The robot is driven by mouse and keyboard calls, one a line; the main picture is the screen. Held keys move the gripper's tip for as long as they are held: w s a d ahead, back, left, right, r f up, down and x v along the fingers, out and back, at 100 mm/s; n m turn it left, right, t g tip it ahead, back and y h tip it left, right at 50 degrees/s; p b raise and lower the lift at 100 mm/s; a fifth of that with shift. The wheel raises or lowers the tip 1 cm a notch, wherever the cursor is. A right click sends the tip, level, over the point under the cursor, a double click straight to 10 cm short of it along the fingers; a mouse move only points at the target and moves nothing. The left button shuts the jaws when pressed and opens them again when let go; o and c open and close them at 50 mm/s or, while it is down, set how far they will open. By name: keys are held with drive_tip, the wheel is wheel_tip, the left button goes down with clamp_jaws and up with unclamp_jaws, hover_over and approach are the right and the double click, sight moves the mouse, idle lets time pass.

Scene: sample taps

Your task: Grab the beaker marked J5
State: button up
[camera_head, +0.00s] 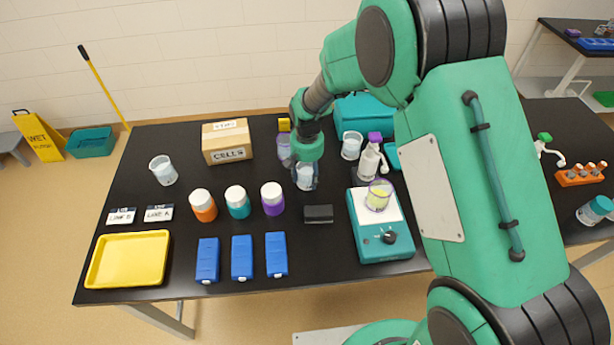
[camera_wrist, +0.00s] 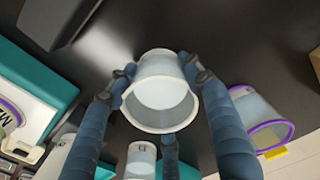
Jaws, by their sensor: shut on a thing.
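My gripper (camera_head: 306,182) is shut on a clear beaker with a white rim (camera_wrist: 160,92), its fingers pressed around the sides. The held beaker also shows in the head view (camera_head: 304,177), upright at the middle of the black table, partly covered by the fingers. I cannot read any J5 mark on it. Other beakers stand apart: one at the left (camera_head: 163,171), one behind to the right (camera_head: 352,146), and a purple-rimmed one (camera_head: 283,150) just behind my gripper. The purple-rimmed one also shows at the right of the wrist view (camera_wrist: 262,118).
A black block (camera_head: 318,214) lies just in front of my gripper. Capped bottles (camera_head: 238,203), a carton (camera_head: 226,142) and a yellow tray (camera_head: 128,260) are to the left.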

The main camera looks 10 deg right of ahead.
sight(307, 170)
drive_tip(key=shift+r+p, duration=0.45)
drive_tip(key=shift+r, duration=1.1)
drive_tip(key=shift+s+d+r+p, duration=0.2)
drive_tip(key=shift+s+d+p, duration=0.25)
drive_tip(key=shift+s, duration=2.1)
drive_tip(key=shift+s+d+r+p, duration=0.25)
drive_tip(key=shift+s+d, duration=0.3)
drive_tip(key=shift+s, duration=2.05)
drive_tip(key=shift+s+d+r+p, duration=0.25)
drive_tip(key=shift+s+d, duration=0.25)
drive_tip(key=shift+s, duration=2.05)
drive_tip(key=shift+s, duration=0.15)
